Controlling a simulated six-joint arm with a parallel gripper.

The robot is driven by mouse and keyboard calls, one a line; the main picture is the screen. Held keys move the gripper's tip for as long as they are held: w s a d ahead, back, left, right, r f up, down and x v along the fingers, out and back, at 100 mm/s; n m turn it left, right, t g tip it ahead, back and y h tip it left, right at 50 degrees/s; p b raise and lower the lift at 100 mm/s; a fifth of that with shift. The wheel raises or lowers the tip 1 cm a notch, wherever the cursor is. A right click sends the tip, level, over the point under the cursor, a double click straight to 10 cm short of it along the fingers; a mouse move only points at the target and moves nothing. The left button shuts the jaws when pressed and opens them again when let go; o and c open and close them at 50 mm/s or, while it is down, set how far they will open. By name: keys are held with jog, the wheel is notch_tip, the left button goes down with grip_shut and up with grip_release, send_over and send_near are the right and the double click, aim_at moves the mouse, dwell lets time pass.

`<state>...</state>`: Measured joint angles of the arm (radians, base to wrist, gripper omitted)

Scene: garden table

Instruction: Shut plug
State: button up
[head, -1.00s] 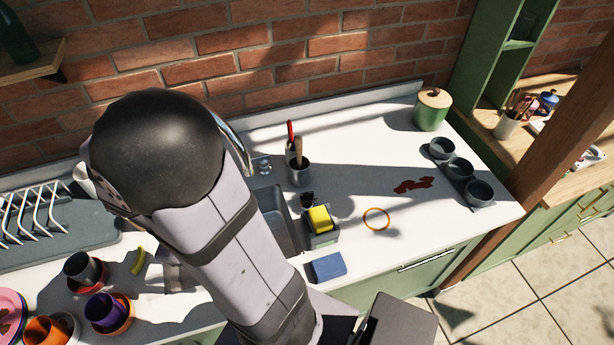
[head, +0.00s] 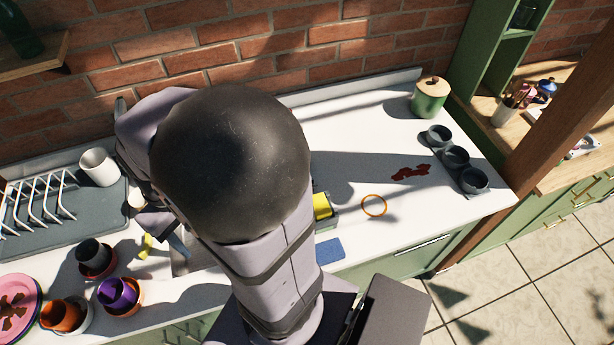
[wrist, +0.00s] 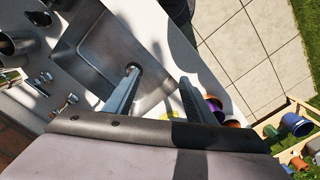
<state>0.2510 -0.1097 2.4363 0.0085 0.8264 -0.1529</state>
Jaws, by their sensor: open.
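The metal sink (wrist: 95,48) shows in the wrist view, with a dark round drain (wrist: 133,67) in its floor. This looks like the plug; whether it stands up or down cannot be told. My gripper (wrist: 159,80) is open and empty above the sink, its two fingers apart. The left fingertip overlaps the drain's edge in the picture; the height between them cannot be judged. The drain is hidden there.
Cups on saucers, including a purple cup (head: 117,293), stand at the counter's front left. A dish rack (head: 40,208) and a white mug (head: 99,167) are behind them. A yellow sponge (head: 322,206) and a blue cloth (head: 330,250) lie right of my arm. Taps (wrist: 67,102) edge the sink.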

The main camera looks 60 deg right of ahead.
jog(key=s+d+r+m+b, duration=0.1)
jog(key=s+d+r+m, duration=0.15)
jog(key=d, duration=0.75)
jog(key=s+d+r+m+b, duration=0.15)
jog(key=s+d, duration=0.25)
jog(key=d, duration=0.7)
jog(key=s+d+f+m+b, duration=0.1)
jog(key=d+f, duration=0.3)
jog(key=s+d+f+m+b, duration=0.1)
jog(key=d+f+m+b, duration=0.1)
jog(key=d+f, duration=0.2)
jog(key=s+d+f+m+b, duration=0.1)
jog(key=d+f+m+b, duration=0.1)
jog(key=d+f, duration=0.1)
jog(key=shift+d+f, duration=0.4)
jog(key=shift+f, duration=0.05)
jog(key=shift+a+f+p, duration=0.15)
jog(key=shift+f+p, duration=0.25)
jog(key=shift+f, duration=0.25)
jog(key=shift+f+p, duration=0.85)
jog(key=shift+f, duration=2.1)
jog(key=c, duration=1)
